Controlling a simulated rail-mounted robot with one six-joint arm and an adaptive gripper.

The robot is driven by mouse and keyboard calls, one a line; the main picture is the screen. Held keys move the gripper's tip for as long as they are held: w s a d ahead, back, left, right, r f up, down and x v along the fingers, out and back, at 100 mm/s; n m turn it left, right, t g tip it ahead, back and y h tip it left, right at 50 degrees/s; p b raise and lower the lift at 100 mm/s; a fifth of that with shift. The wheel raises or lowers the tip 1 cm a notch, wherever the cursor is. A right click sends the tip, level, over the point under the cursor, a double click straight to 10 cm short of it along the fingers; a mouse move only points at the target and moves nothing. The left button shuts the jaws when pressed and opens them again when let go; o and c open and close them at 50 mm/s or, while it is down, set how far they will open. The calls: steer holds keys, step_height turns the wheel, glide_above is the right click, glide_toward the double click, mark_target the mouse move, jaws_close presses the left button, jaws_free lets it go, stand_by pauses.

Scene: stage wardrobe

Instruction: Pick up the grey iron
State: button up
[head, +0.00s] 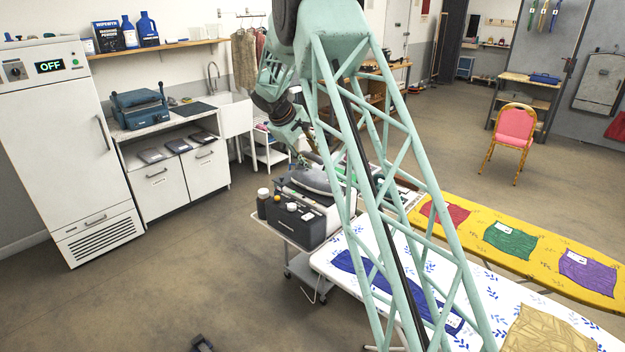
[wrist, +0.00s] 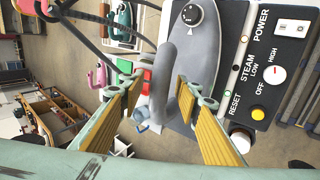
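The grey iron (head: 316,183) rests on top of the dark steam station (head: 294,222) on a small trolley. In the wrist view the iron (wrist: 205,48) shows its handle (wrist: 163,85), a grey body and a dark dial. My gripper (wrist: 160,95) is open, with yellow ribbed pads on both fingers. The handle's near end lies between the fingertips in the picture, with a gap showing on its left; contact on the right cannot be told. In the head view my gripper (head: 308,158) is just above the iron, partly hidden by my arm.
The station's panel (wrist: 265,75) has knobs and a power switch. A dark bottle (head: 263,203) stands at the trolley's left. A white patterned ironing board (head: 395,250) and a yellow board (head: 535,255) lie to the right. Other coloured irons (wrist: 97,75) show beyond.

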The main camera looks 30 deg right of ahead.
steer(key=shift+c, duration=0.6)
steer(key=c, duration=0.9)
steer(key=shift+r, duration=0.3)
steer(key=shift+r, duration=1.65)
steer(key=shift+s+a, duration=0.3)
steer(key=shift+s, duration=0.5)
steer(key=s+a+b, duration=0.1)
steer(key=s+a, duration=0.1)
steer(key=s, duration=0.4)
steer(key=s+a+r+b, duration=0.1)
steer(key=s+a, duration=0.1)
steer(key=s, duration=0.5)
steer(key=shift+s+a, duration=0.25)
steer(key=shift+r, duration=0.1)
